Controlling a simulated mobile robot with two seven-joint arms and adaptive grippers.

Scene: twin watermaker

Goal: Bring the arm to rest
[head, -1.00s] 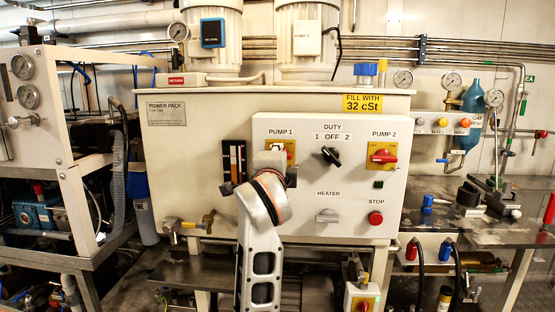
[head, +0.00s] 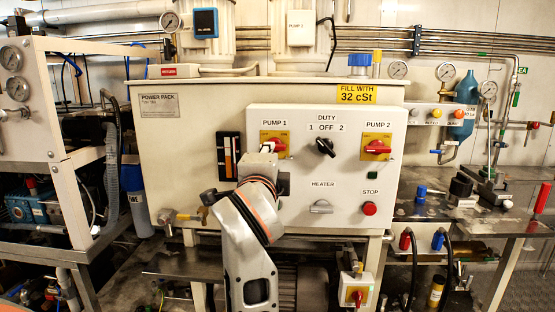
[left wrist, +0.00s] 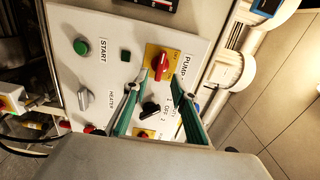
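My left arm rises from the bottom middle of the head view, its wrist in front of the white control panel (head: 335,205). My left gripper (head: 266,147) is mostly hidden behind the wrist there, just below left of the red PUMP 1 switch (head: 277,146). In the left wrist view my left gripper (left wrist: 160,78) has its two green-edged fingers spread with nothing held between them. The red PUMP 1 switch (left wrist: 161,68) shows beyond the tips; I cannot tell the exact gap. The black DUTY switch (left wrist: 151,107) shows between the fingers. My right gripper is in neither view.
The power pack cabinet (head: 190,150) stands behind the panel. The red PUMP 2 switch (head: 376,147), HEATER switch (head: 321,206) and STOP button (head: 369,208) are right of the wrist. A gauge rack (head: 60,110) stands left, a metal bench (head: 420,208) right.

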